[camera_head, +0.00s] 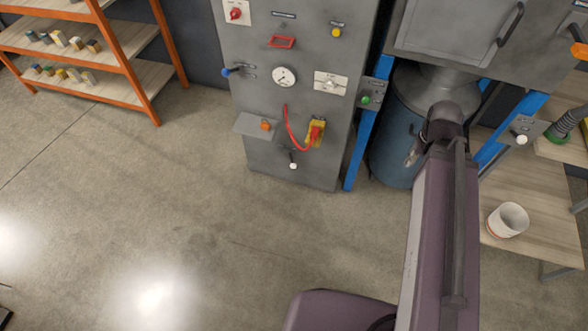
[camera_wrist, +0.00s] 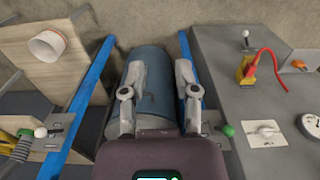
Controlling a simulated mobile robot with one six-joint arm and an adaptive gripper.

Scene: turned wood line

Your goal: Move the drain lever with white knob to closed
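Two white-knobbed levers show, and I cannot read which label says drain. One white knob (camera_head: 293,166) is on a short dark lever low on the grey cabinet front; it shows top right in the wrist view (camera_wrist: 246,33). The other white knob (camera_head: 522,139) is on a small grey plate on the right blue post; it shows left in the wrist view (camera_wrist: 41,132). My gripper (camera_wrist: 159,75) is open and empty, its fingers in front of the blue drum, between the two levers and apart from both. In the head view my arm mostly hides it.
The grey cabinet (camera_head: 262,125) carries a gauge (camera_head: 284,77), a red hose (camera_head: 290,130) and other switches. A green knob (camera_head: 365,99) is on the left blue post, beside the blue drum (camera_head: 385,145). A white bucket (camera_head: 507,220) stands on a wooden bench. The floor left is clear.

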